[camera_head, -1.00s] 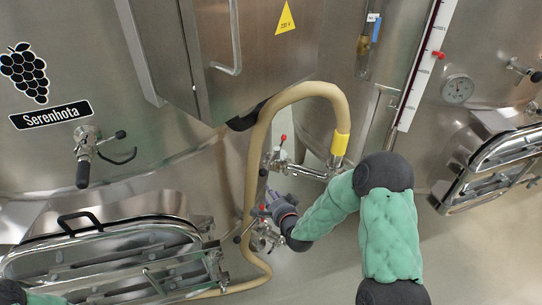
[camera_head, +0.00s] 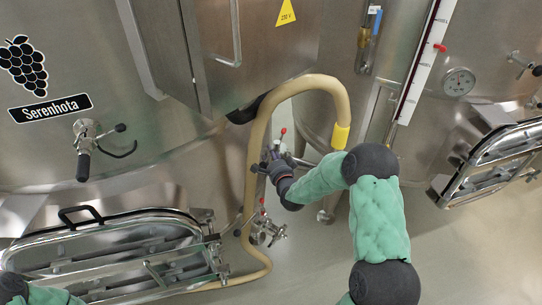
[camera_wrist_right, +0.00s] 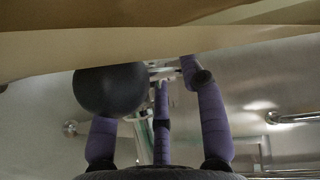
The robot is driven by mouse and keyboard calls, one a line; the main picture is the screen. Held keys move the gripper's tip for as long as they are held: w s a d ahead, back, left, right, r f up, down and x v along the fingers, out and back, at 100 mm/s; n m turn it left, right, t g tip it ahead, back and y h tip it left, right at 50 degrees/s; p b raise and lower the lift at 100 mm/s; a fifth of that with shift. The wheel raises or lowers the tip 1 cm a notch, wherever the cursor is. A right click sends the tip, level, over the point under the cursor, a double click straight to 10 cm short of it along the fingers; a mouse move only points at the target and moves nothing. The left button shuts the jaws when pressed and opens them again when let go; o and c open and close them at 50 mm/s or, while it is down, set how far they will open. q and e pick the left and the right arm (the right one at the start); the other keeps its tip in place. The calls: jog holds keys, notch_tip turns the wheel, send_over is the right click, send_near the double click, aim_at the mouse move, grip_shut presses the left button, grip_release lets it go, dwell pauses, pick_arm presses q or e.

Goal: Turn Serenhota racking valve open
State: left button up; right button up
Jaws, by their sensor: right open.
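The Serenhota vat (camera_head: 150,160) fills the left of the head view, with its name plate (camera_head: 50,108). A lower valve (camera_head: 264,232) with a red-tipped handle is beside the hose, right of the hatch. An upper valve (camera_head: 282,140), also red-tipped, is partly hidden behind my right gripper. I cannot tell for certain which is the racking valve. My right gripper (camera_head: 270,163) is open at the hose, just below the upper valve. In the wrist view its purple fingers (camera_wrist_right: 160,110) are spread, with a round dark knob (camera_wrist_right: 110,88) by the left finger. My left gripper is out of view.
A tan hose (camera_head: 257,150) arches beside the right gripper to a yellow collar (camera_head: 340,137); it crosses the top of the wrist view (camera_wrist_right: 130,45). A steel cabinet (camera_head: 215,60) hangs above. A hatch (camera_head: 120,250) is at lower left. Grey floor (camera_head: 310,255) is clear.

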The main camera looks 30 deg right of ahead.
jog(key=shift+w+d+f, duration=0.1)
jog(key=shift+w, duration=0.35)
grip_shut()
jog(key=shift+s+d+n+y+p, duration=0.15)
jog(key=shift+s+d+n+y, duration=0.25)
jog(key=shift+n+y, duration=0.85)
jog(key=shift+s+d+n+y+p, duration=0.35)
jog(key=shift+n+y, duration=0.4)
jog(key=shift+y, duration=0.85)
jog(key=shift+s+d+n+y, duration=0.25)
jog(key=shift+d+n+y, duration=0.2)
jog(key=shift+n+y, duration=0.8)
jog(key=shift+m+y, duration=0.25)
jog(key=shift+y, duration=0.05)
